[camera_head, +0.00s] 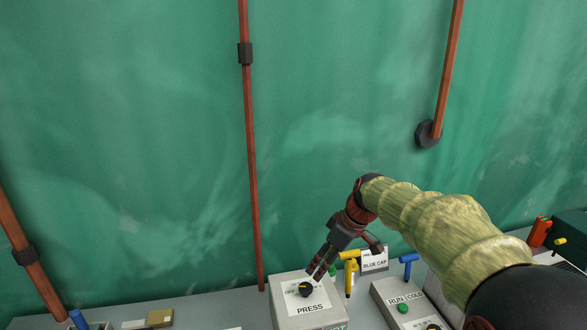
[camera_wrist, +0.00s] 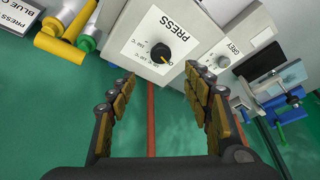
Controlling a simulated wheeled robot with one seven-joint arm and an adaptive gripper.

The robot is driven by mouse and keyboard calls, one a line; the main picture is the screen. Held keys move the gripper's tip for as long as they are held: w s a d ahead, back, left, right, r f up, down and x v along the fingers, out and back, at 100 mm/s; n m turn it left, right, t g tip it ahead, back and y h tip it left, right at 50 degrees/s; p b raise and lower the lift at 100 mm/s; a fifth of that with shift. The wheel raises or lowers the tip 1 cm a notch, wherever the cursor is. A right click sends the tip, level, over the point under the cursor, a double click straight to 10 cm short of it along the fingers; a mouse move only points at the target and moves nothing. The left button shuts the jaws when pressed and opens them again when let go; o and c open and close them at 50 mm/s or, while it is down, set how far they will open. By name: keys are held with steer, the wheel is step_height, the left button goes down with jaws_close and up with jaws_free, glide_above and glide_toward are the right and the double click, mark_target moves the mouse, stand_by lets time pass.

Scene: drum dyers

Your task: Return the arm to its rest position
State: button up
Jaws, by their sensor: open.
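My gripper (camera_head: 322,264) is at the end of my arm, which reaches in from the lower right in the head view. In the wrist view my gripper (camera_wrist: 158,88) shows its two fingers spread apart with nothing between them. Just beyond the fingertips is the white PRESS box (camera_head: 298,315), with a black dial knob (camera_head: 306,290) on its labelled face. The knob also shows in the wrist view (camera_wrist: 163,56), ahead of the gap between the fingers. From these views I cannot tell whether a finger touches the box.
Yellow T-handled tools (camera_head: 350,270) and a BLUE CAP sign (camera_head: 374,260) stand right of the PRESS box. A RUN COLD box (camera_head: 402,302) with a blue T-handle (camera_head: 408,262) is farther right. The green wall (camera_head: 150,150) carries brown pipes (camera_head: 250,150).

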steer(key=s+d+m+t+h+b, duration=0.1)
steer(key=s+d+m, duration=0.2)
steer(key=s, duration=0.8)
steer(key=s+d+m+t+h+b, duration=0.1)
steer(key=s+m, duration=0.3)
steer(key=s, duration=0.6)
steer(key=s+d+m+t+h+b, duration=0.1)
steer(key=s+d+m, duration=0.2)
steer(key=s, duration=0.8)
steer(key=shift+s+d+h, duration=0.3)
steer(key=shift+d, duration=0.55)
